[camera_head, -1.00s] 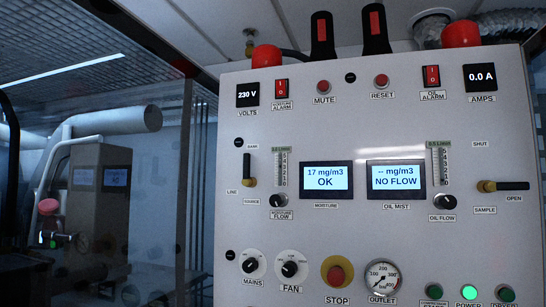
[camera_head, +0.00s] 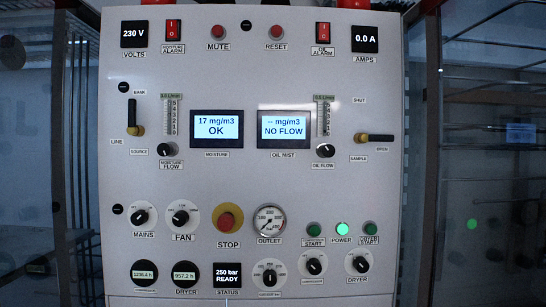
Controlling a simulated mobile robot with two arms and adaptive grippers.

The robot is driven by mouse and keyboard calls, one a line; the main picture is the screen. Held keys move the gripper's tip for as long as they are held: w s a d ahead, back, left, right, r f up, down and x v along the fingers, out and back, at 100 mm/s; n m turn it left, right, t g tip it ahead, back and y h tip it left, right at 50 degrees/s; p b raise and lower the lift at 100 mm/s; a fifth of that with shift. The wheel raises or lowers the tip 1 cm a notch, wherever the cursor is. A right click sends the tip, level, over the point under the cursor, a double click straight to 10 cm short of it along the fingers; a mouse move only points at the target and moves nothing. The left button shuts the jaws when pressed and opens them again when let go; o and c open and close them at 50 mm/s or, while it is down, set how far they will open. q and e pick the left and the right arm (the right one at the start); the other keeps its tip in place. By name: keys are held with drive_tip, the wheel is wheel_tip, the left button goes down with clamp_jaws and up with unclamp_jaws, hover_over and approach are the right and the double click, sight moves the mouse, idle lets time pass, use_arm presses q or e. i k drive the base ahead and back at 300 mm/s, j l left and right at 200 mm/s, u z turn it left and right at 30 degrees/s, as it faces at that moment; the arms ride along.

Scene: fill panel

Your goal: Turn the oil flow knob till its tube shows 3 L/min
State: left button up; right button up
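The oil flow knob (camera_head: 325,150) is a round black knob on the white panel, above its "OIL FLOW" label. Its tube (camera_head: 324,117) is a narrow upright scale just above the knob; the float inside it is too small to read. The oil mist display (camera_head: 284,127) beside it shows "-- mg/m3 NO FLOW". The sample lever (camera_head: 376,138) to the right of the knob lies level, pointing right toward the "OPEN" label. Neither of my grippers is in view.
The moisture flow knob (camera_head: 165,150) and its tube (camera_head: 171,117) sit at the left, with a display (camera_head: 216,129) reading 17 mg/m3 OK. A red stop button (camera_head: 227,221) stands out below. The green power lamp (camera_head: 342,229) is lit. Nothing stands before the panel.

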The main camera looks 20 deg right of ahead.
sight(326, 151)
drive_tip(key=z, duration=0.9)
drive_tip(key=k+j+z, duration=0.2)
drive_tip(key=j, duration=0.2)
drive_tip(key=k, duration=0.05)
